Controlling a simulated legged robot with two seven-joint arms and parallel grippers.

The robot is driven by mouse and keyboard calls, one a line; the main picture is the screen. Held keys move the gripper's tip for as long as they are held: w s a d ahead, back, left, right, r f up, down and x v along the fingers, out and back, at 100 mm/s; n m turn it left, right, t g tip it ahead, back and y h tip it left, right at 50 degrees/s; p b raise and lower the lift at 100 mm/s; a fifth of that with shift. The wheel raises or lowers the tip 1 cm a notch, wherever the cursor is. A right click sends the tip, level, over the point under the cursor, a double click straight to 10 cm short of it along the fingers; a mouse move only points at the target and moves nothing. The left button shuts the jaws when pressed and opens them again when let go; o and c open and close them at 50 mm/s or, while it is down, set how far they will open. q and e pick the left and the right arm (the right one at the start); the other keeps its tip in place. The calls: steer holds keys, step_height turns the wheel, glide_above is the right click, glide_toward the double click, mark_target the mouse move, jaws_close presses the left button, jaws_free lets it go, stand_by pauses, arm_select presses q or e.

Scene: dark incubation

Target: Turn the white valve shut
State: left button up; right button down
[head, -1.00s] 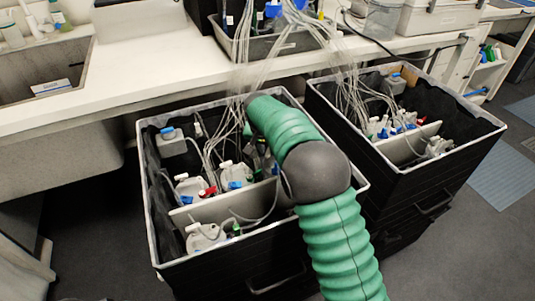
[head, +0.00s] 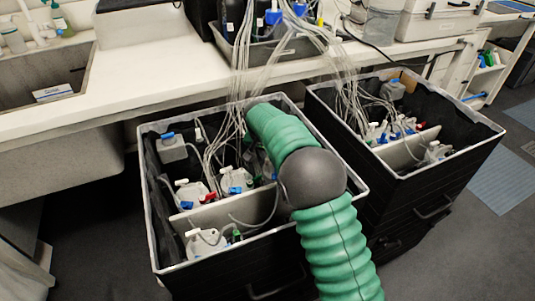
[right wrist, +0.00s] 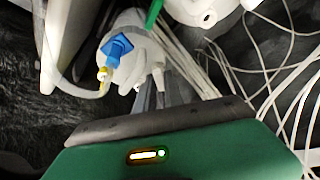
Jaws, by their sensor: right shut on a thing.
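My right arm's green sleeve reaches into the near black bin (head: 222,262) in the head view and hides the gripper there. In the right wrist view my right gripper (right wrist: 158,82) points down among bottles and tubes. Its narrow grey fingers are close together on a small white part, the white valve (right wrist: 157,66), mostly hidden between and behind the fingers. A blue valve (right wrist: 117,47) sits on a white bottle cap just to the left. My left gripper is not in view.
The near bin holds several white bottles (head: 235,180) with blue and red valves, a pale divider (head: 215,213) and many thin tubes. A second bin (head: 460,165) stands to the right. The bench (head: 160,65) with a sink runs behind.

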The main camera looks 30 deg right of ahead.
steer(key=m+p, duration=0.2)
steer(key=p, duration=0.1)
steer(key=m+g+h+p, duration=0.1)
steer(key=m+p, duration=0.1)
steer(key=p, duration=0.2)
steer(key=m+g+p, duration=0.1)
steer(key=m+p, duration=0.1)
steer(key=p, duration=0.1)
steer(key=shift+w+a+r+m+h, duration=0.15)
steer(key=shift+w+r+m+h, duration=0.05)
steer(key=shift+r+m+h, duration=0.1)
steer(key=shift+w+f+m+g+p, duration=0.1)
steer(key=shift+f+m+g+p, duration=0.15)
steer(key=shift+m+g+p, duration=0.7)
steer(key=shift+m+t, duration=0.25)
steer(key=shift+m, duration=0.4)
steer(key=c, duration=1.7)
jaws_free()
steer(key=shift+c, duration=0.2)
steer(key=p+v, duration=0.4)
steer(key=v, duration=1.2)
steer(key=shift+a+r, duration=0.25)
steer(key=shift+r, duration=0.05)
